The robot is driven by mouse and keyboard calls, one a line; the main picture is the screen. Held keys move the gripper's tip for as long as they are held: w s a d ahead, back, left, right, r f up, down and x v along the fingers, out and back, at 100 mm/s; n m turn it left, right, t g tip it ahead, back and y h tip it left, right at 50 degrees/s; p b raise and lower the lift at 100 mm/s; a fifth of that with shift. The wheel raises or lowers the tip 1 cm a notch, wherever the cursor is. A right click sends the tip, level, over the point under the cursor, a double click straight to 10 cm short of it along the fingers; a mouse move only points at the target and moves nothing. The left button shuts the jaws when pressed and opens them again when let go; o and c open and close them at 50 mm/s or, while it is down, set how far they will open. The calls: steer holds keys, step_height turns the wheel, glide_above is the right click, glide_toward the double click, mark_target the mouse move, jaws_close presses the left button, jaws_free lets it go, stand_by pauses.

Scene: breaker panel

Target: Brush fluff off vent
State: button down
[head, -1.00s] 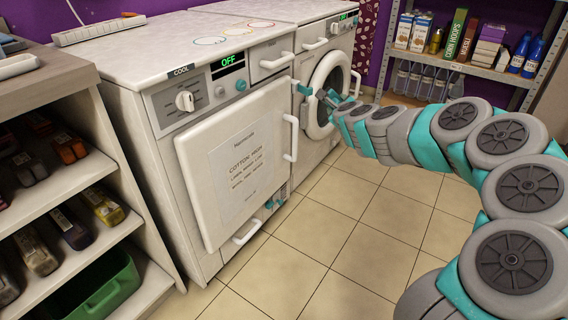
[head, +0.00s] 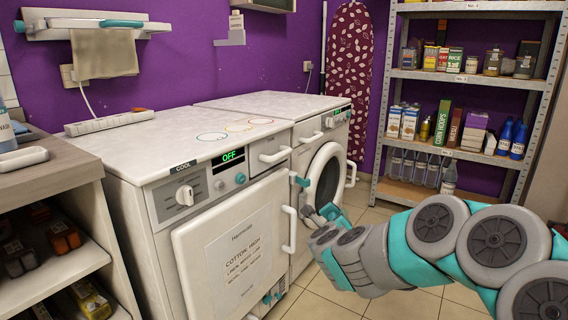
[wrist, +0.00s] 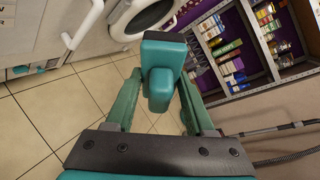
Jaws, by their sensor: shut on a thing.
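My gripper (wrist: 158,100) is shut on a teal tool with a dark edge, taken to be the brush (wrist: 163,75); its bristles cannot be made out. In the head view my gripper (head: 322,214) is in front of the far machine (head: 308,150), low by its round door (head: 326,178). It is small there and partly hidden by my arm. In the wrist view the brush points towards open floor and the machines and appears to touch nothing. I cannot make out a vent or any fluff in either view.
The near white machine (head: 240,240) has a square front door with a notice, and a display reading OFF. Metal shelves (head: 470,82) with boxes and bottles stand at the back right. A counter with shelves (head: 50,185) is at left. Tiled floor (head: 390,304) is free in front.

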steer(key=shift+s+d+f+m+h, duration=0.15)
steer(key=shift+s+d+h, duration=0.15)
steer(key=shift+s, duration=0.3)
steer(key=shift+s+d+f+m+h, duration=0.15)
steer(key=shift+s+d+h, duration=0.1)
steer(key=shift+s, duration=0.35)
steer(key=shift+w, duration=0.15)
